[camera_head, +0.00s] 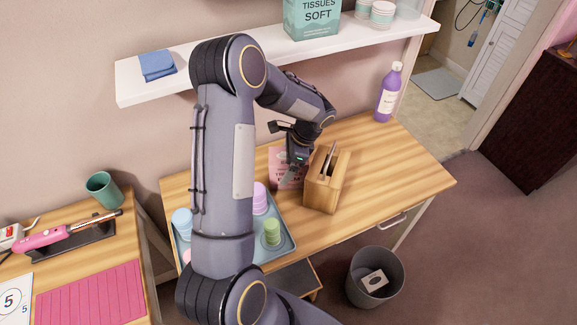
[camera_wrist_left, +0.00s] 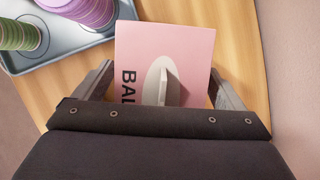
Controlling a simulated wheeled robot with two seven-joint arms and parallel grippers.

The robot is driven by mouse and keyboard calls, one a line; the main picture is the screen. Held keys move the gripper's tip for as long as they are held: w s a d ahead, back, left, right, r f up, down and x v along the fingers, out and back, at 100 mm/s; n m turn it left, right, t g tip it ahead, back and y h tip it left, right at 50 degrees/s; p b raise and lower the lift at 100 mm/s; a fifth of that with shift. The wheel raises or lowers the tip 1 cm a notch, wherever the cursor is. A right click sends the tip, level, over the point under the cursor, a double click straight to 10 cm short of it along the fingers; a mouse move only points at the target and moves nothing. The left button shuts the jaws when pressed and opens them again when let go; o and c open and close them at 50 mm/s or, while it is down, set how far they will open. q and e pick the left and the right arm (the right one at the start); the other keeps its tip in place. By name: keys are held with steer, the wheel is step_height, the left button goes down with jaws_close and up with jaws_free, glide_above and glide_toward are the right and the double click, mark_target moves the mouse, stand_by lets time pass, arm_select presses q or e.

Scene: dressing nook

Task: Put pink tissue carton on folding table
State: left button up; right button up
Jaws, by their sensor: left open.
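The pink tissue carton (camera_head: 278,161) stands on the wooden table with a drawer (camera_head: 400,170), beside a tray and a wooden holder. It is partly hidden behind my left gripper (camera_head: 292,172) in the head view. In the left wrist view the carton (camera_wrist_left: 190,45) shows its pink top with a pale oval opening and a white tissue. My left gripper (camera_wrist_left: 160,78) is open, with one finger on each side of the carton. I cannot tell whether the fingers touch it. A second wooden table (camera_head: 125,222) stands at the left. I cannot tell which table is the folding one. My right gripper is out of view.
A shelf (camera_head: 215,70) hangs above. The left table holds a pink mat (camera_head: 92,293), a curling iron (camera_head: 60,236) and a green cup (camera_head: 104,188).

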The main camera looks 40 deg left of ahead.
arm_select(q)
steer(key=shift+f, duration=0.25)
stand_by(0.3)
steer(key=c, duration=1.2)
steer(key=shift+r, duration=0.1)
